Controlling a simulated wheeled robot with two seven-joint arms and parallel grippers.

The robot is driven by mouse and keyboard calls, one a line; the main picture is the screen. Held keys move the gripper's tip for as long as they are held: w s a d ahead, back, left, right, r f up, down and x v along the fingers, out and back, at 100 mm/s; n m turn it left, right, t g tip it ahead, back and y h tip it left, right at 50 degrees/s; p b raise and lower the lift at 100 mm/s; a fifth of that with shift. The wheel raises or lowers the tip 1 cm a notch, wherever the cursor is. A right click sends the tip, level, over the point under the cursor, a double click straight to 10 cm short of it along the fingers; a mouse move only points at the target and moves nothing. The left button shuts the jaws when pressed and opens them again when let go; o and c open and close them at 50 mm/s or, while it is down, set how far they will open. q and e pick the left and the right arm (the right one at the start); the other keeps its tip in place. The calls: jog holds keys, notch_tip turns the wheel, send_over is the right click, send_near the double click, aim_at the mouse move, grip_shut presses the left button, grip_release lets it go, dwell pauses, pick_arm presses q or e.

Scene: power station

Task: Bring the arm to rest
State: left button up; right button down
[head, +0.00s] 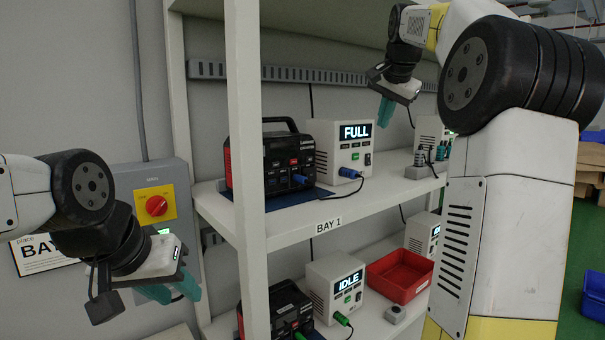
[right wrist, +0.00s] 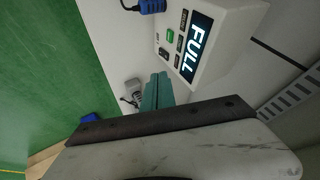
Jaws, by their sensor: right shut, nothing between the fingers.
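My right arm comes in from the right of the head view and bends over the upper shelf. Its gripper (head: 386,112) hangs above and beside the charger that reads FULL (head: 341,150), touching nothing. Its teal fingers are together and empty; they also show in the right wrist view (right wrist: 157,92), with the FULL charger (right wrist: 205,40) just beyond. My left gripper (head: 172,292) is low at the left, in front of the grey switch box. Its two teal fingers stand apart with nothing seen between them.
The shelf rack (head: 247,130) has a front post close between my arms. A black and red battery unit (head: 272,160) stands on the upper shelf. Below are an IDLE charger (head: 336,285) and a red tray (head: 400,275). A switch box with a red knob (head: 156,206) is on the left wall.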

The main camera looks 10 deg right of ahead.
jog(key=s+a+f+n+y, duration=0.1)
jog(key=s+a+f+n, duration=0.2)
jog(key=s+a+f, duration=0.2)
jog(key=s+a+f+n+g+y, duration=0.1)
jog(key=s+a+f+n, duration=0.3)
jog(key=s+f, duration=0.7)
jog(key=s+a+f+n+y, duration=0.1)
jog(key=s+a+f+n, duration=0.2)
jog(key=s+a+f, duration=0.4)
jog(key=s+f, duration=0.1)
jog(key=s, duration=0.7)
jog(key=shift+s+a+f+n+g, duration=0.15)
jog(key=shift+a+f+n+g, duration=0.05)
jog(key=shift+a+n+g, duration=0.1)
